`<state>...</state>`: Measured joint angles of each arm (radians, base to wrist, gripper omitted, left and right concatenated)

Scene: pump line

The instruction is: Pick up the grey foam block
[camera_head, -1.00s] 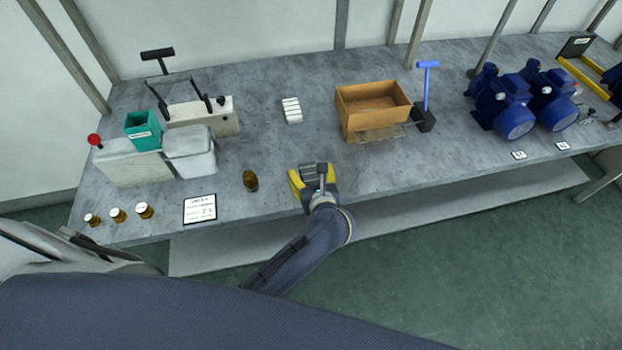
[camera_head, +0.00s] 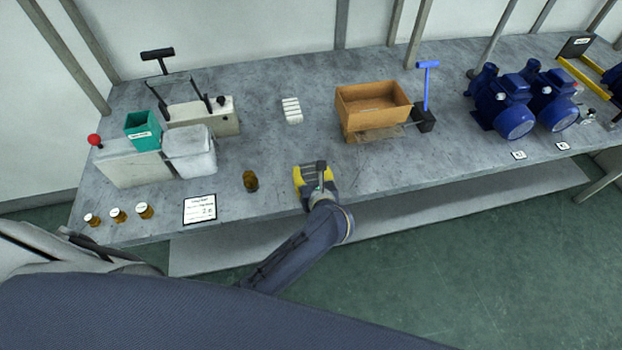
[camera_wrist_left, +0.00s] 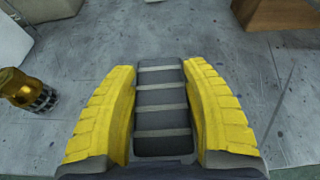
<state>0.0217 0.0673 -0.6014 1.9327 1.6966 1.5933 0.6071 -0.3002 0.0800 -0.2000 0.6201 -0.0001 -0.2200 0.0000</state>
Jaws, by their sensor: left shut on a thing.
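The grey foam block (camera_wrist_left: 161,105) is dark with pale stripes across it. It sits lengthwise between the two yellow fingers of my left gripper (camera_wrist_left: 163,110), which are shut on its sides. In the head view my left gripper (camera_head: 315,180) is low at the front part of the bench, and the block's dark end (camera_head: 313,168) shows at its fingers. I cannot tell whether the block still touches the bench. My right gripper is not in view.
A white striped block (camera_head: 292,110) and an open cardboard box (camera_head: 375,118) are farther back. A label card (camera_head: 200,208) lies at the front left. Blue pumps (camera_head: 505,105) stand right.

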